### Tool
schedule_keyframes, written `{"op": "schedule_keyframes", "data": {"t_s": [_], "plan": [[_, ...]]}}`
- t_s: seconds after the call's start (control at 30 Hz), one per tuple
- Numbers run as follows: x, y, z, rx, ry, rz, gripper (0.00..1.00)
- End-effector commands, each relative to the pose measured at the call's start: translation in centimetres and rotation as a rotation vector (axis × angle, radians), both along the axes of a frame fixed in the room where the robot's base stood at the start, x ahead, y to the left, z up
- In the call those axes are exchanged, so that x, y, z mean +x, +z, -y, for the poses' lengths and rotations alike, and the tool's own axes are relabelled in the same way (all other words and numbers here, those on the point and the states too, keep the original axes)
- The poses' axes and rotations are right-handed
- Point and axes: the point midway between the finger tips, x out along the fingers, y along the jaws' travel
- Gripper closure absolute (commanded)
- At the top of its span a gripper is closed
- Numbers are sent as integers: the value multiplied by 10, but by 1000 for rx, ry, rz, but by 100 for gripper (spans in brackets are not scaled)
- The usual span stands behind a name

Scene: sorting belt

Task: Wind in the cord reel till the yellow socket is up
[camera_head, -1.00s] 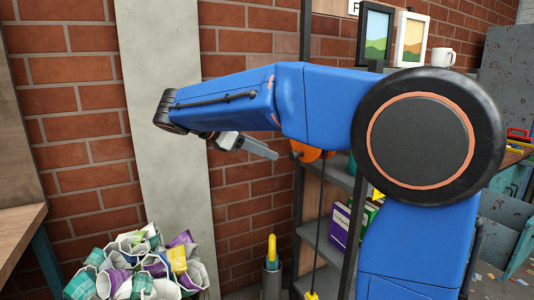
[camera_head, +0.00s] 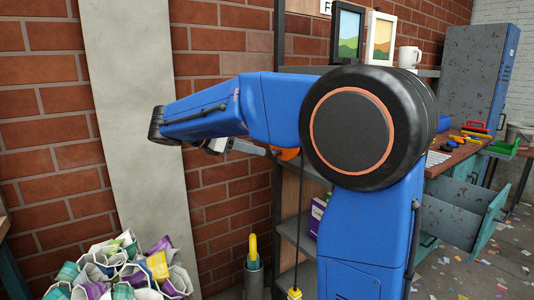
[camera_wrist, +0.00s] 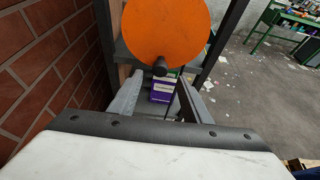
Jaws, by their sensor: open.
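The orange cord reel (camera_head: 289,154) is mounted at the shelf unit, mostly hidden behind my arm in the head view. In the wrist view the reel's round orange face (camera_wrist: 165,30) fills the top middle, with a dark knob (camera_wrist: 160,68) sticking out near its lower edge. A dark cord (camera_head: 297,225) hangs from the reel to the yellow socket (camera_head: 294,294), low at the bottom edge of the head view. My gripper (camera_wrist: 160,92) is open and empty. Its fingers point towards the reel, and the knob appears between and beyond their tips.
A shelf unit (camera_head: 286,215) holds a purple box (camera_head: 318,214), picture frames (camera_head: 380,38) and a white mug (camera_head: 409,57). A brick wall (camera_head: 232,190) stands close on the left. A heap of colourful pieces (camera_head: 125,270) is lower left. Open floor (camera_wrist: 255,100) shows at right.

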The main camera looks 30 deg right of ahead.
Motion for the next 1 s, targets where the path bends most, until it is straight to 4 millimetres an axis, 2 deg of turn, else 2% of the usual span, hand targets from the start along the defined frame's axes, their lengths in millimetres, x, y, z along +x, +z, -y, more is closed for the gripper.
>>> {"op": "schedule_keyframes", "data": {"t_s": [0.2,0.4,0.6,0.83,0.87,1.0], "plan": [[0,-14,35,1,-3,0,56],[1,-23,55,0,-2,-1,56],[2,-26,63,0,-1,1,56],[2,-26,63,1,0,0,56],[2,-26,63,1,0,0,59],[2,-26,63,1,0,0,92]]}}
